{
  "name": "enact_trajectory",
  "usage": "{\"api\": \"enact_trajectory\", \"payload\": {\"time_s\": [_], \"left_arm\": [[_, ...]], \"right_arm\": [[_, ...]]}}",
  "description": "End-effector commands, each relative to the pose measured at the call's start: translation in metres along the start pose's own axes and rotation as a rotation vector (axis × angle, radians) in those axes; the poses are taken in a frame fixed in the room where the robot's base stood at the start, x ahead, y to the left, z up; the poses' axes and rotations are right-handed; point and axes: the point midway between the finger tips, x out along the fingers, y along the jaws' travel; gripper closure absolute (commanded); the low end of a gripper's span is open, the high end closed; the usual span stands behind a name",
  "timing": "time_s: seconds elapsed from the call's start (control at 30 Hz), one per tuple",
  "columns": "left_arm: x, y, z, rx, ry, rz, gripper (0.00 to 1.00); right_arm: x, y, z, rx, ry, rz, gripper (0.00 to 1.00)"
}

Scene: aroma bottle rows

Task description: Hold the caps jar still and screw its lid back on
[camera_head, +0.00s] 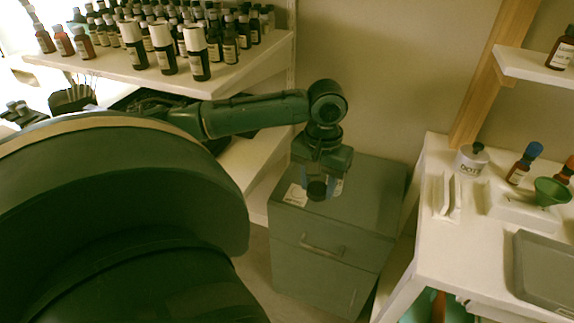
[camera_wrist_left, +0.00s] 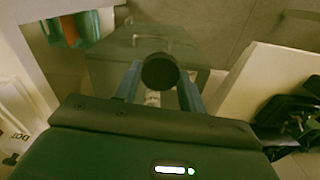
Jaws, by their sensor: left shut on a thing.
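My left gripper (camera_head: 318,184) hangs over a grey drawer cabinet and is shut on a dark round-topped thing (camera_wrist_left: 159,71). In the left wrist view this thing sits between the fingers with a small pale part below it. I cannot tell whether it is a lid or a capped bottle. A pale, lettered jar (camera_head: 471,164) stands on the white table at the right, well away from the left gripper. A dark piece shows on its top; whether this is its lid, I cannot tell. My right gripper is not in view.
The grey drawer cabinet (camera_head: 371,192) stands below the left gripper. The white table (camera_head: 428,226) holds small bottles, a green funnel (camera_head: 551,190) and a grey tray (camera_head: 546,268). A shelf (camera_head: 262,62) with many dark bottles is at the upper left. A wooden post (camera_head: 484,80) rises behind the table.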

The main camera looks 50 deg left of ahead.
Motion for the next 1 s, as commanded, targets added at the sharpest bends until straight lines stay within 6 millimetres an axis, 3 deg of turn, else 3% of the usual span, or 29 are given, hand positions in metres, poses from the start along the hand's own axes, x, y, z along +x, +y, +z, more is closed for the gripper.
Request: {"api": "enact_trajectory", "payload": {"time_s": [0.03,0.13,0.2,0.4,0.6,0.93,1.0], "left_arm": [[0.012,0.031,-0.002,0.051,0.007,0.013,0.8],[0.036,0.079,-0.001,0.151,0.008,0.008,0.8],[0.049,0.101,0.001,0.206,0.006,0.004,0.8],[0.076,0.142,0.007,0.323,0.003,0.002,0.8],[0.084,0.16,0.01,0.378,0.001,0.001,0.8],[0.082,0.162,0.011,0.385,-0.001,0.001,0.8],[0.082,0.162,0.011,0.385,-0.001,0.001,0.8]], "right_arm": [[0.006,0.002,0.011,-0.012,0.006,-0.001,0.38],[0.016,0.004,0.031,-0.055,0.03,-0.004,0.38],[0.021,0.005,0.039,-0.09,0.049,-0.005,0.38],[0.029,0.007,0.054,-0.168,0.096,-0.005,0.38],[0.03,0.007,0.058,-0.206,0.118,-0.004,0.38],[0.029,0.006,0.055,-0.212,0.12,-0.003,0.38],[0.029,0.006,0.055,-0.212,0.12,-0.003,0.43]]}}
